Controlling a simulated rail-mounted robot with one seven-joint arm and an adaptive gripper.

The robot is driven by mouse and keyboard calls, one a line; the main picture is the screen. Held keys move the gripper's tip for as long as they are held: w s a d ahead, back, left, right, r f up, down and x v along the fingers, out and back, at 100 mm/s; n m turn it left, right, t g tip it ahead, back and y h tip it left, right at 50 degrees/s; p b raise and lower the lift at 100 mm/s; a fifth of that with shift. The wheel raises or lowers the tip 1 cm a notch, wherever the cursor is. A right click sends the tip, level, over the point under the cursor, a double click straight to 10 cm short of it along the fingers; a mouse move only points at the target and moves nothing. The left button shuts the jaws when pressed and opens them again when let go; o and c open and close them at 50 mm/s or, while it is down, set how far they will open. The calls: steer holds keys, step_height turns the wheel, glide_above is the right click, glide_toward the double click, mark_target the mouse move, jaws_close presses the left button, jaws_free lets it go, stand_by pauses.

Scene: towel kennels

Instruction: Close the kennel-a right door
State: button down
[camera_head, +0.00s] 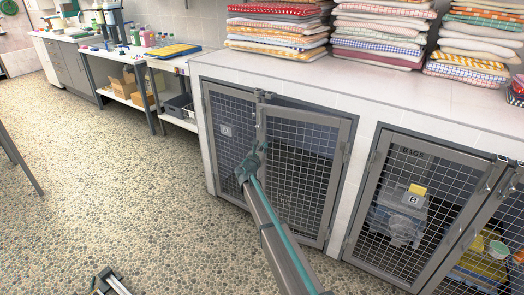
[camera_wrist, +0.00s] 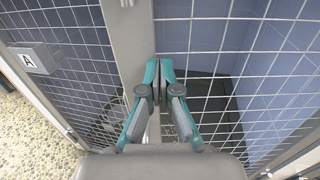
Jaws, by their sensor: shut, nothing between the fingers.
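Kennel A has two grey-framed mesh doors. The left door (camera_head: 226,128) carries a small plate marked A (camera_head: 226,130), and it also shows in the wrist view (camera_wrist: 36,58). The right door (camera_head: 305,120) looks slightly ajar: its free left edge stands out a little, with a dark gap above its top bar. A latch (camera_head: 262,96) sits at the top where the doors meet. My gripper (camera_head: 258,152) is shut and empty in front of the right door's free edge. In the wrist view its fingertips (camera_wrist: 159,68) lie beside a grey door upright (camera_wrist: 124,45); I cannot tell whether they touch.
Kennel B (camera_head: 365,205) with a blue-grey carrier (camera_head: 398,212) inside stands to the right. Folded towel stacks (camera_head: 278,28) lie on the white counter (camera_head: 300,75) above. A side bench (camera_head: 170,65) stands farther back.

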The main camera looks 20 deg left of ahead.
steer(key=shift+w, duration=0.1)
steer(key=w, duration=0.9)
steer(key=shift+w+d+r+b, duration=0.2)
steer(key=shift+r+b, duration=0.05)
steer(key=shift+b, duration=0.05)
steer(key=shift+w, duration=0.1)
steer(key=shift+r, duration=0.1)
steer(key=s+a, duration=0.2)
steer(key=s, duration=1.3)
steer(key=shift+a+f, duration=0.35)
steer(key=shift+a, duration=0.05)
